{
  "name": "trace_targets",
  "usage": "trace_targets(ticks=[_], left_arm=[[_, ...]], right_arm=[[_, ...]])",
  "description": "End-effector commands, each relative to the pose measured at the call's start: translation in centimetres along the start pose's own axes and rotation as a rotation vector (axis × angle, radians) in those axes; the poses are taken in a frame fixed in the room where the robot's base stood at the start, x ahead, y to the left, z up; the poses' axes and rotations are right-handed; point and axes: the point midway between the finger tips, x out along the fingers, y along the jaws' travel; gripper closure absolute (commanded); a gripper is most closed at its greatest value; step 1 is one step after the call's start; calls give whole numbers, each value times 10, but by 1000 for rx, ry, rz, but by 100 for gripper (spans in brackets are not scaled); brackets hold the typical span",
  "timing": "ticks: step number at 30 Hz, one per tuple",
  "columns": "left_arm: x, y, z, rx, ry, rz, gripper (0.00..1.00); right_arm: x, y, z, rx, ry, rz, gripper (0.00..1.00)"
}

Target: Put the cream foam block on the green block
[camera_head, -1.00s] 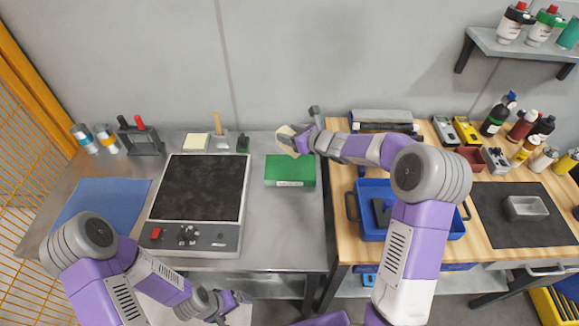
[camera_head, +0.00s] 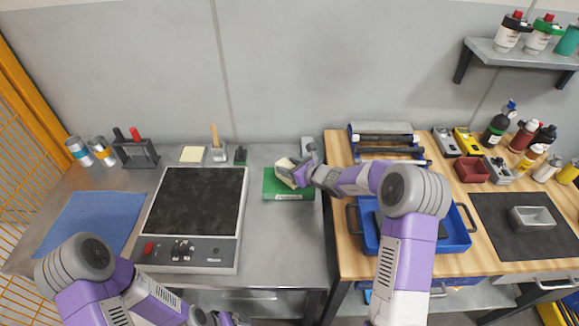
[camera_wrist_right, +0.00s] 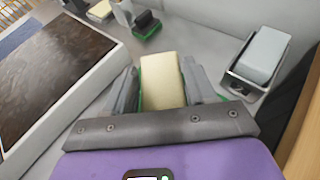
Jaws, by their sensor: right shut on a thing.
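The cream foam block (camera_head: 285,168) is between the fingers of my right gripper (camera_head: 297,172), which is shut on it. I cannot tell whether the two touch. In the right wrist view the cream block (camera_wrist_right: 161,80) stands between both fingers (camera_wrist_right: 162,90), with green edges of the green block (camera_wrist_right: 186,66) showing around it. My left gripper (camera_head: 228,318) is cut off at the bottom edge, and its fingers are unclear.
A dark-topped hot plate (camera_head: 197,203) stands left of the green block. A grey block in a metal holder (camera_wrist_right: 262,56) stands close to the right gripper. The wooden bench (camera_head: 340,160) with a blue tray (camera_head: 455,243) is to the right. A blue cloth (camera_head: 88,220) lies far left.

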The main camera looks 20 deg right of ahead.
Motion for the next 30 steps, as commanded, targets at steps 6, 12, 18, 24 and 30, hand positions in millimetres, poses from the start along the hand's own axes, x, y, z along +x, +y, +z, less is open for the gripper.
trace_targets(ticks=[6,12,18,24,30], left_arm=[[2,-1,0,0,0,0,0],[2,-1,0,0,0,0,0],[-1,0,0,0,0,0,0],[-6,2,0,0,0,0,0],[-12,5,1,0,0,0,0]], right_arm=[[1,0,-2,0,1,0,25],[1,0,-2,0,1,1,19],[0,0,1,0,1,1,19],[-33,-1,2,0,1,-2,19],[-78,-1,2,0,1,-3,19]])
